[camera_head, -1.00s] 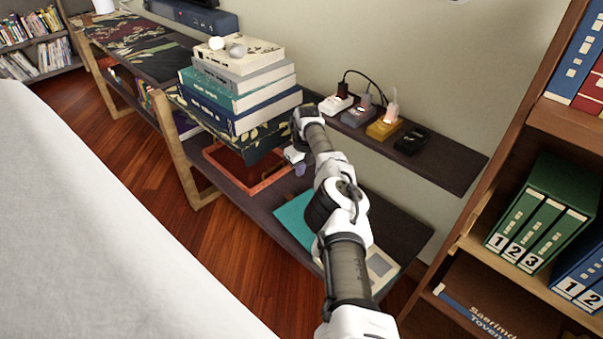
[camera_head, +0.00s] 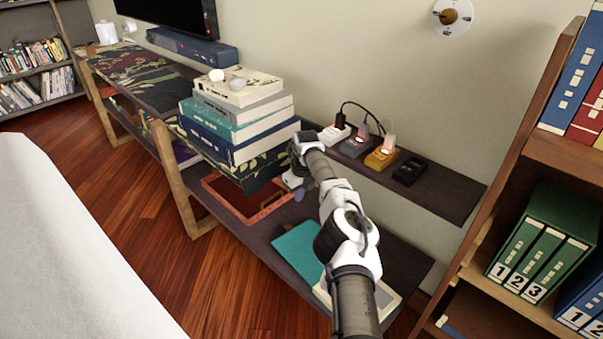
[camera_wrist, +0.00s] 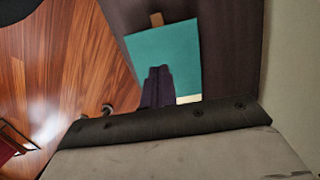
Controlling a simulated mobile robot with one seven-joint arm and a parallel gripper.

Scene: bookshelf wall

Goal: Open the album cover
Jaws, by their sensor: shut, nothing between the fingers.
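The album appears to be the flat teal item (camera_head: 298,250) on the lower shelf board, with a cream part (camera_head: 390,301) showing to its right, partly behind my arm. In the wrist view the teal cover (camera_wrist: 165,58) lies flat, with a small brown tab (camera_wrist: 157,19) at its far edge and a pale strip (camera_wrist: 189,99) at its near right corner. My gripper (camera_head: 304,194) hangs over the lower board beside the book stack. Its dark fingers (camera_wrist: 158,72) are together and empty, overlapping the teal cover in the wrist view. I cannot tell whether they touch it.
A stack of large books (camera_head: 238,110) stands on the upper board left of my gripper. A red-orange open frame (camera_head: 222,207) lies below it. Chargers (camera_head: 382,157) sit on the board behind my arm. A bookcase with green binders (camera_head: 540,243) stands at right.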

